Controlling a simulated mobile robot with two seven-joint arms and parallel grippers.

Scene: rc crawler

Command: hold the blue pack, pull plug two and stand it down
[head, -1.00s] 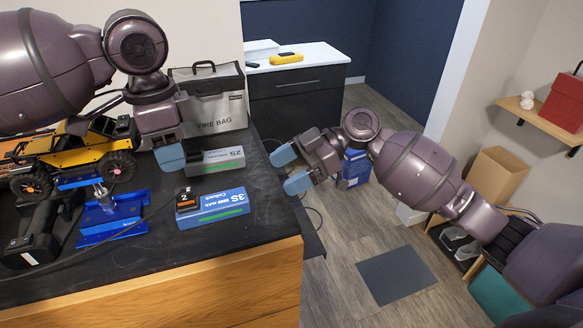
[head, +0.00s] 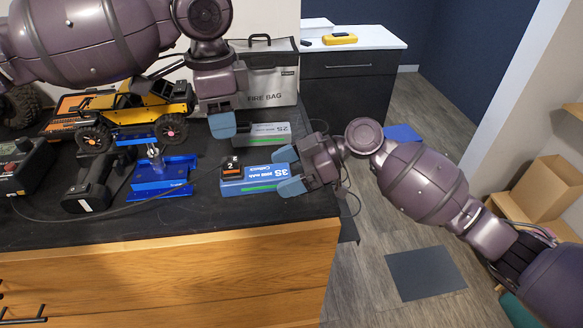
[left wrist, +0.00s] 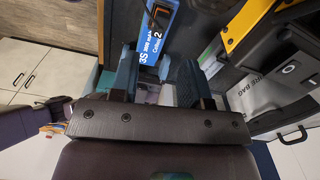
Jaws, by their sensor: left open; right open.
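The blue pack (head: 262,182), marked 3S, lies on the dark bench top near its right end. Plug two (head: 231,168), a small black block with orange and a "2", sits at the pack's left end. My right gripper (head: 290,171) is open, its blue fingertips at the right end of the pack, one toward the back and one toward the front; contact is unclear. My left gripper (head: 222,124) is open behind and above plug two; only one fingertip shows clearly. In the left wrist view the pack (left wrist: 158,48) shows beyond the open fingers.
A grey 2S pack (head: 268,140) lies just behind the blue pack. A blue stand (head: 160,175), a black power tool (head: 95,182) and a yellow crawler (head: 150,105) are to the left. The fire bag (head: 270,75) stands behind. A thin cable runs across the bench.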

